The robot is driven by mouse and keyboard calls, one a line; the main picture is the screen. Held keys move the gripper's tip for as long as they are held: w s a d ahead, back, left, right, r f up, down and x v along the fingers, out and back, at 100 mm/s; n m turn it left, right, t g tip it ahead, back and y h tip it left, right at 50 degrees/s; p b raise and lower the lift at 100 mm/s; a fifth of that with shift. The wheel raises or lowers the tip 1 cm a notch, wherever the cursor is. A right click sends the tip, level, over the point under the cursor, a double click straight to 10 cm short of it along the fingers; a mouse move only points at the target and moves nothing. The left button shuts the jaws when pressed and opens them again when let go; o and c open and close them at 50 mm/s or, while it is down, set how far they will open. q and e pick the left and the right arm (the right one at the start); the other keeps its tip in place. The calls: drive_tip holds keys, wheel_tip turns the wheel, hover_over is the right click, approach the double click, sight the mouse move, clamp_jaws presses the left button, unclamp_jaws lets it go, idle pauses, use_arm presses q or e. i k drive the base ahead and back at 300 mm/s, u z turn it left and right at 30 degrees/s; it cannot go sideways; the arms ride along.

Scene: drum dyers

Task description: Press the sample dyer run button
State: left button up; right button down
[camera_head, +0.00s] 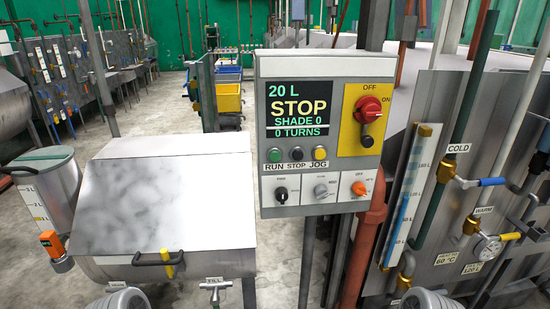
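The control panel (262,100) is a grey box on a post, right of centre in the head view. Its screen (296,106) reads 20 L, STOP, SHADE 0 and 0 TURNS. The green run button (274,155) is at the left of the button row, above the label RUN. The dark stop button (297,154) and the yellow jog button (320,153) are to its right. Nothing covers the buttons. The sample dyer (165,195) is a metal vessel with a closed sloped lid, left of the panel. Neither of my grippers shows.
A red rotary switch (368,106) on a yellow plate and three small knobs share the panel. Pipes, valves and a level gauge (410,190) crowd the right. A lidded drum (40,190) stands left. The dyer's handle (155,259) juts forward. Open floor lies behind the dyer.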

sight(274, 156)
drive_tip(key=u, duration=0.55)
drive_tip(key=k, duration=0.65)
drive_tip(key=u, duration=0.6)
drive_tip(key=i, duration=1)
drive_tip(key=z, duration=0.5)
